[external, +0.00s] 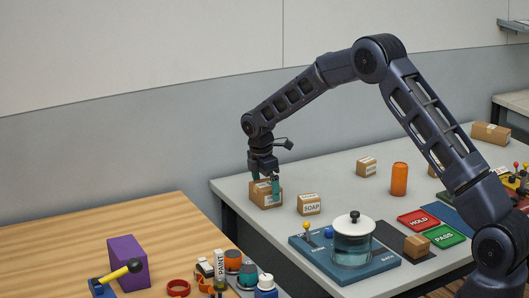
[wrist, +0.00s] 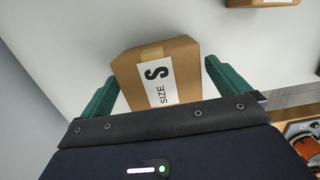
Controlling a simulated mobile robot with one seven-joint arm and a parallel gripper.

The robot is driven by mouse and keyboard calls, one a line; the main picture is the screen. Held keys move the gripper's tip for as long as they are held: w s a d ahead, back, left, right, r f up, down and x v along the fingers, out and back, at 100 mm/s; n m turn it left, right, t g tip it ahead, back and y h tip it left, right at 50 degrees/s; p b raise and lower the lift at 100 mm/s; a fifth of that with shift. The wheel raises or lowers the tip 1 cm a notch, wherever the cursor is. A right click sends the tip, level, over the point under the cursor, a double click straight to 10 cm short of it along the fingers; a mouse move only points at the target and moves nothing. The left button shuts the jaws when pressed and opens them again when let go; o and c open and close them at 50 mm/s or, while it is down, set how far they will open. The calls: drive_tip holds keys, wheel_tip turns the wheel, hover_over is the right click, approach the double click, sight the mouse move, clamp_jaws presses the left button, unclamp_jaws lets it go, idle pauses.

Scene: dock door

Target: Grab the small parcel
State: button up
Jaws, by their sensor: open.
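The small parcel (external: 265,203) is a brown cardboard box with a tape strip. It stands near the left end of the grey table. In the wrist view the parcel (wrist: 158,70) shows a white label reading "SIZE S". My gripper (external: 266,186) points down over the parcel. In the wrist view the green fingers of my gripper (wrist: 160,78) are open, one on each side of the parcel, with a visible gap at each side. The parcel's lower part is hidden behind the gripper body in the wrist view.
Another small box (external: 366,167) and an orange cylinder (external: 399,179) stand farther right. A blue base with a lidded glass jar (external: 352,247) is nearer the front. A wooden table (external: 60,240) lies left.

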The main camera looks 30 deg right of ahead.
wheel_tip(320, 180, down, 2)
drive_tip(key=shift+d+f, duration=0.1)
drive_tip(key=c, duration=1)
